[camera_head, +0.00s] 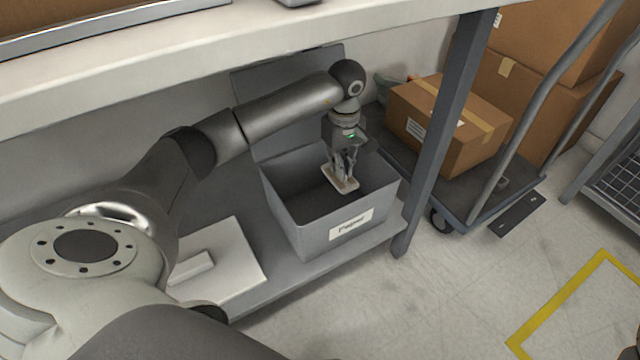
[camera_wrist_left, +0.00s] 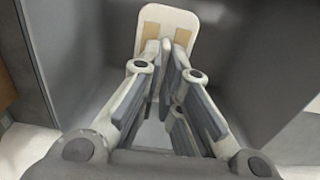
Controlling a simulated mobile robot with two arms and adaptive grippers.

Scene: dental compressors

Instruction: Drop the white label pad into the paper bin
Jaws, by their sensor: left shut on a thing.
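The paper bin (camera_head: 318,222) is an open grey box with a "Paper" label on its front, standing on the lower shelf. My left gripper (camera_head: 343,178) points down into the bin's opening, inside its walls. It is shut on the white label pad (camera_head: 346,186), a flat white piece with tan patches. In the left wrist view the pad (camera_wrist_left: 168,22) shows beyond the fingertips of the left gripper (camera_wrist_left: 168,50), with the bin's grey interior (camera_wrist_left: 85,60) around it. The fingers hide part of the pad. My right gripper is not in view.
A white board with a small white block (camera_head: 192,268) lies on the lower shelf (camera_head: 290,287) left of the bin. The table top (camera_head: 300,42) overhangs the arm. A grey table leg (camera_head: 443,130) stands right of the bin, with a cart carrying cardboard boxes (camera_head: 450,125) beyond.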

